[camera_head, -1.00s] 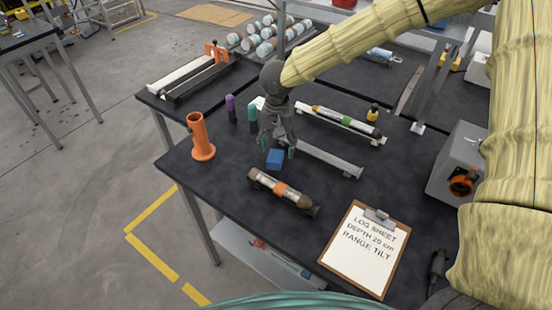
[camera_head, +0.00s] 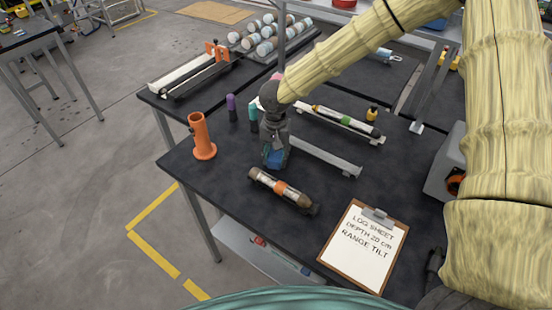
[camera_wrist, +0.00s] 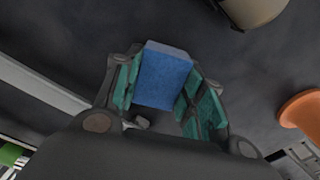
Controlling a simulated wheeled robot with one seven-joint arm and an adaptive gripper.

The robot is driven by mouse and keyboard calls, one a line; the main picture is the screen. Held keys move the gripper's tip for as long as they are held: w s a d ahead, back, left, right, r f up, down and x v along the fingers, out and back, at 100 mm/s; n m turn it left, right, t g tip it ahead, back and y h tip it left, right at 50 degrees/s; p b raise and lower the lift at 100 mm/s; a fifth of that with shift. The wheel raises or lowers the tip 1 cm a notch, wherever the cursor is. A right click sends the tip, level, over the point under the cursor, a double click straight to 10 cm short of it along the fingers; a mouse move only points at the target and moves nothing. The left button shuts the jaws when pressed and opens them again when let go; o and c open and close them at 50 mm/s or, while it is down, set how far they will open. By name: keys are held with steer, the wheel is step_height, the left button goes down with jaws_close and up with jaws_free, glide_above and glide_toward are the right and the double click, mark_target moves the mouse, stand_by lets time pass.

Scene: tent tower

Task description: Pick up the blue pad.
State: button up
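The blue pad (camera_head: 272,156) is a small blue block on the dark table, partly hidden by my gripper (camera_head: 276,159) in the head view. In the wrist view the blue pad (camera_wrist: 165,76) lies between the two teal-lined fingers of my gripper (camera_wrist: 164,82). The left finger is close along one side of it, and the right finger is near the other side. The fingers are spread around the pad. I cannot tell whether either one touches it.
A brown cylinder with an orange band (camera_head: 282,190) lies in front of the gripper. An orange tube holder (camera_head: 201,138) stands to the left. A pale rail (camera_head: 328,158) lies just right. A clipboard (camera_head: 362,248) lies at front right. Purple and teal bottles (camera_head: 232,108) stand behind.

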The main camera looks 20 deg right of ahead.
mark_target(276, 155)
steer(key=shift+c, duration=0.3)
step_height(276, 155, up, 10)
steer(key=shift+b, duration=0.9)
steer(key=shift+o, duration=1.4)
steer(key=c, duration=0.4)
